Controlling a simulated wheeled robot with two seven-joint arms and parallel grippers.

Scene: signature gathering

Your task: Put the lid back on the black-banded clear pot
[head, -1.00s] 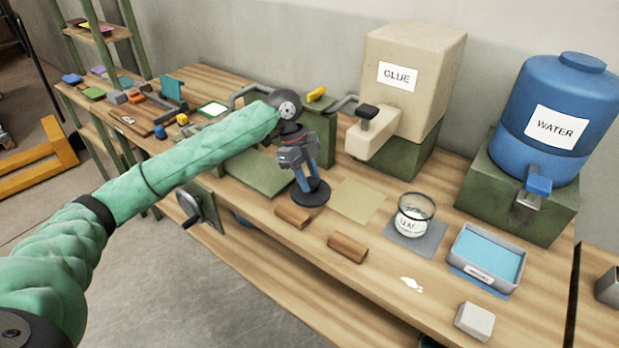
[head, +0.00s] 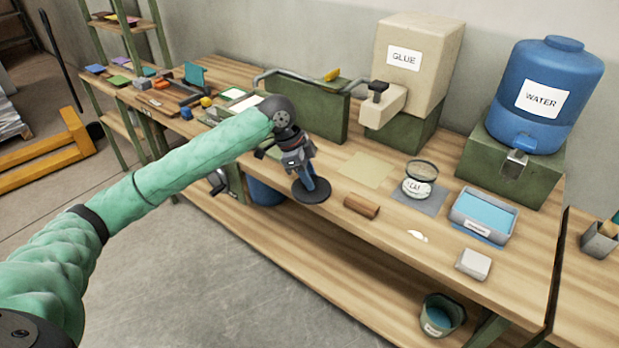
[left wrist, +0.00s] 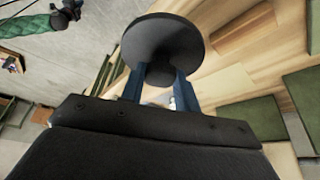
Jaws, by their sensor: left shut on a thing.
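The clear pot (head: 418,182) with a black band round its rim stands upright on a grey mat on the bench, with a white label on its front. Its top looks open. My left gripper (head: 300,165) is shut on a round black lid (head: 312,192), which hangs flat below the blue fingers, left of the pot and apart from it. In the left wrist view the lid (left wrist: 161,47) lies beyond the fingertips and hides part of the bench. My right gripper is not seen in the head view.
A wooden block (head: 361,206) lies between lid and pot. A grey tray (head: 457,212) with blue content and a pale block (head: 473,264) stand to the right. The glue (head: 436,45) and water (head: 570,85) containers stand behind. A tan sheet (head: 367,170) lies left of the pot.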

